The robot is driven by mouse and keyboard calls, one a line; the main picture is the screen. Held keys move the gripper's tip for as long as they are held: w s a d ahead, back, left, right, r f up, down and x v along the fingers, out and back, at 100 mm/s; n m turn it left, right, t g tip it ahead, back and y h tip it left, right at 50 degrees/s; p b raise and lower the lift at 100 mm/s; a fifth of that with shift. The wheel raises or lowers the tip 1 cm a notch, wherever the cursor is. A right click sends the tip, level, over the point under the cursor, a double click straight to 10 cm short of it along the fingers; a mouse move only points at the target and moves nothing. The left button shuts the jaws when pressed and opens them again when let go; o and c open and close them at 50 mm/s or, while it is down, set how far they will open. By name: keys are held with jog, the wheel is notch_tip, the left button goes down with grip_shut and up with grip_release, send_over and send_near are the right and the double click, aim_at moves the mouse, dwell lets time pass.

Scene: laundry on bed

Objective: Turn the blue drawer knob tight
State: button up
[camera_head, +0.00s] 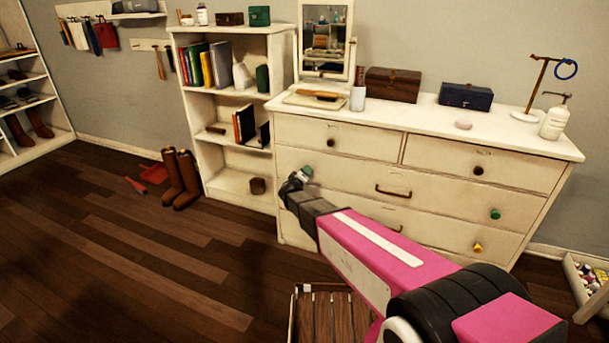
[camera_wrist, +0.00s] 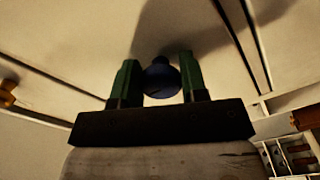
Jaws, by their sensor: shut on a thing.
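The blue knob (camera_wrist: 161,78) is round and dark blue, mounted on the pale drawer front in the wrist view. My gripper (camera_wrist: 158,70) has its two green fingers on either side of the knob, shut on it. In the head view my gripper (camera_head: 300,176) reaches the left side of the white dresser (camera_head: 345,149), at its second drawer row. The knob cannot be made out clearly there behind the gripper. From these frames I cannot tell how tight the knob sits.
A green knob (camera_head: 495,214) and a yellow knob (camera_head: 477,247) are on the dresser's right side. A bookshelf (camera_head: 230,105) stands left of the dresser. A slatted wooden seat (camera_head: 330,315) is below my arm. The wooden floor (camera_head: 130,260) at left is mostly clear.

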jog(key=o, duration=0.9)
jog(key=v, duration=1)
jog(key=shift+s+a, duration=0.1)
jog(key=shift+s, duration=0.3)
